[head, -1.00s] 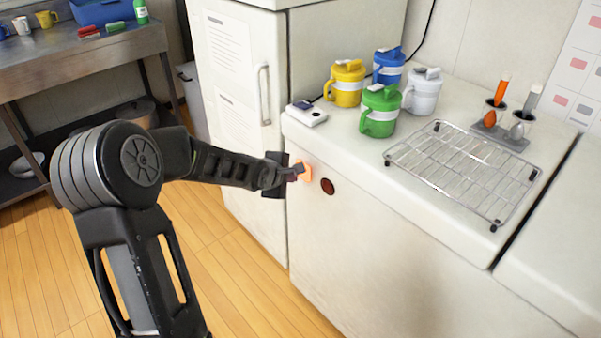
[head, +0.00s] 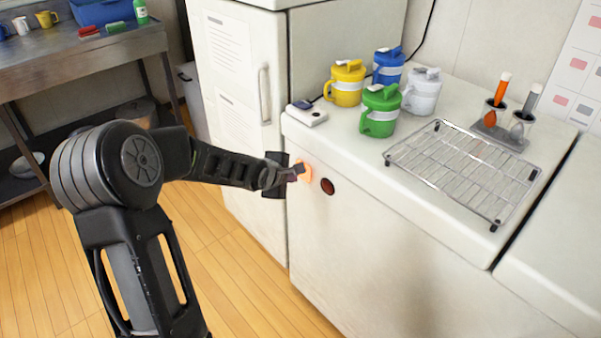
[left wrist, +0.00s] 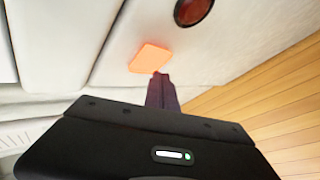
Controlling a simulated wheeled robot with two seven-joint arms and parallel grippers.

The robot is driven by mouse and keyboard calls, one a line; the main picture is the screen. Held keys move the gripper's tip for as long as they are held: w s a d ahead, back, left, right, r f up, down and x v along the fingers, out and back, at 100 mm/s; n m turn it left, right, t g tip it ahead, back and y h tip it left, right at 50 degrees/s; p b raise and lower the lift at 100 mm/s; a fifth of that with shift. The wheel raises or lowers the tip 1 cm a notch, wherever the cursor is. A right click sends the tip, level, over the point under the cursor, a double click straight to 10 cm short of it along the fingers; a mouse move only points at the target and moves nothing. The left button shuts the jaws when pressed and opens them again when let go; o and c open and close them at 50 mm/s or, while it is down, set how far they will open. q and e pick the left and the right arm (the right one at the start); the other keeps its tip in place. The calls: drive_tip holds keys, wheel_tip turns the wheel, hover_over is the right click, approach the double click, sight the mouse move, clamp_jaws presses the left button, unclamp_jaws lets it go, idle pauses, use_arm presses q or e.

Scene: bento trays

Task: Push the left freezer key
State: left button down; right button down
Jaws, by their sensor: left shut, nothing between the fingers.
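The left freezer key (head: 306,172) is a glowing orange square on the upper front of the white freezer (head: 370,240). It also shows in the left wrist view (left wrist: 150,57). A round dark red key (head: 327,187) sits just right of it and shows at the top of the left wrist view (left wrist: 192,10). My left gripper (head: 298,171) is shut and empty, its fingertips at the orange key and covering part of it. In the left wrist view the fingertips (left wrist: 160,76) are at the key's lower edge; whether they touch it I cannot tell. My right gripper is not in view.
On the freezer top are several lidded mugs, including a green one (head: 381,110), a small white device (head: 306,113), a wire rack (head: 462,170) and a holder with scoops (head: 500,130). A white cabinet (head: 238,60) stands at left. A metal table (head: 80,55) is farther left.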

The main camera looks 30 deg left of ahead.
use_arm(q)
drive_tip(key=shift+w+d+b, duration=0.1)
drive_tip(key=shift+w+b, duration=0.35)
drive_tip(key=shift+w+b, duration=0.2)
drive_tip(key=shift+b, duration=0.1)
idle(0.7)
drive_tip(key=shift+s+p, duration=0.65)
drive_tip(key=shift+p, duration=0.4)
